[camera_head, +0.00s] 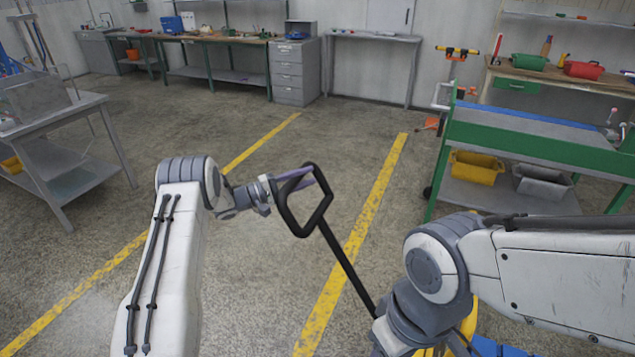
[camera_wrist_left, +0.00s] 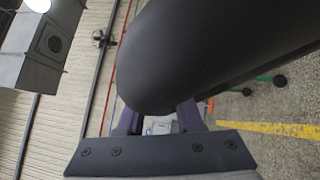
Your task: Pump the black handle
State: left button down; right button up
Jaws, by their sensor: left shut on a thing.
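The black handle (camera_head: 346,264) is a long dark shaft with a loop grip at its top, tilted in the middle of the head view. Its lower end goes out of sight behind my right arm. My left gripper (camera_head: 297,181), with purple fingers, is shut on the upper left side of the loop. In the left wrist view a thick dark bar of the handle (camera_wrist_left: 195,50) fills the middle, between the fingers of the left gripper (camera_wrist_left: 160,118). My right arm reaches in from the right, but its gripper does not show.
A yellow and blue object (camera_head: 490,345) shows partly beneath my right arm. A green cart (camera_head: 530,132) with yellow and grey bins stands at right. A grey table (camera_head: 90,105) stands at left. Workbenches line the back wall. The floor between is open, with yellow lines.

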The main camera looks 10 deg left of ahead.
pick_arm(q)
jog(key=shift+w+a, duration=0.1)
jog(key=shift+a, duration=0.4)
jog(key=shift+r, duration=0.1)
jog(key=c, duration=0.6)
grip_release()
jog(key=shift+d, duration=0.1)
jog(key=shift+a+f, duration=0.25)
jog(key=shift+a, duration=0.1)
jog(key=b+v, duration=0.2)
jog(key=v, duration=0.7)
jog(key=shift+s+a+b, duration=0.25)
jog(key=shift+s+b, duration=0.05)
jog(key=shift+s, duration=0.05)
